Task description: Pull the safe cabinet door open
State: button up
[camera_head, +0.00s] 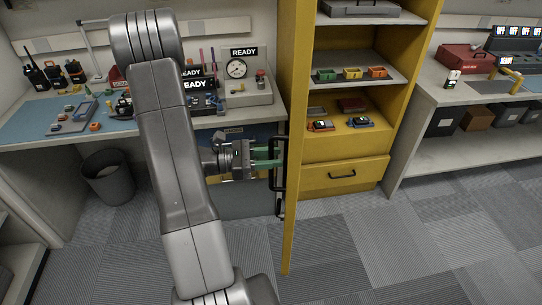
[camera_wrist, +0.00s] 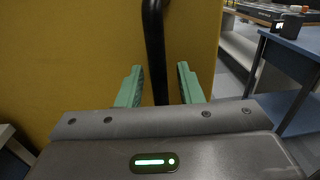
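The yellow cabinet door (camera_head: 293,130) stands swung out from the cabinet, seen nearly edge-on, and the shelves inside are exposed. Its face fills much of the wrist view (camera_wrist: 80,50). A black bar handle (camera_head: 277,178) is on the door's left face and shows upright in the wrist view (camera_wrist: 154,45). My gripper (camera_head: 277,156) is at the handle, with green fingers pointing at the door. In the wrist view the fingers (camera_wrist: 160,72) are apart, one on each side of the handle, with a visible gap to both. The exact fingertip depth is hard to tell.
The yellow cabinet (camera_head: 400,110) holds bins and small devices, with a closed drawer (camera_head: 343,174) below. A workbench (camera_head: 130,132) with radios stands left, a dark bin (camera_head: 108,178) under it. Another bench (camera_head: 440,93) stands right. The carpet (camera_head: 400,250) in front is clear.

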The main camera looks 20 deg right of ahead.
grip_shut()
jog(key=shift+d, duration=0.1)
